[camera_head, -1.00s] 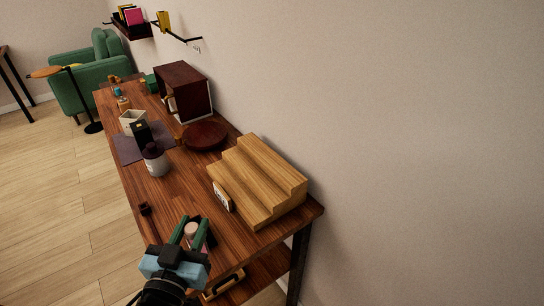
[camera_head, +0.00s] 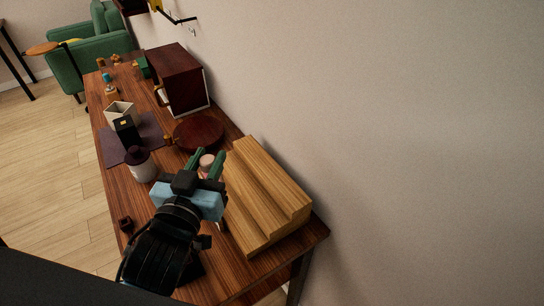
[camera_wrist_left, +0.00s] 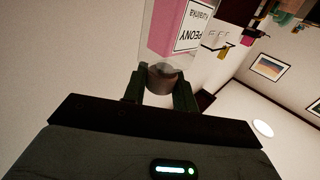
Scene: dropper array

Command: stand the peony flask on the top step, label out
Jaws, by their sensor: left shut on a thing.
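My left gripper (camera_head: 205,163) is shut on the peony flask near the far left end of the wooden steps (camera_head: 262,195). In the left wrist view the gripper (camera_wrist_left: 160,86) has its green fingers around the flask's neck or cap. The peony flask (camera_wrist_left: 167,30) has a clear body with pink inside and a white label reading PEONY. In the head view only a small pale pink part of the flask (camera_head: 207,160) shows between the fingers; the rest is hidden by my gripper. The steps rise toward the wall, and their top step is bare. My right gripper is not in view.
A round dark red stand (camera_head: 199,134) is just beyond the gripper. A white jar with a dark lid (camera_head: 140,164), a black box (camera_head: 127,131) and a pale open container (camera_head: 120,112) stand to the left. A dark red cabinet (camera_head: 180,80) is further back by the wall.

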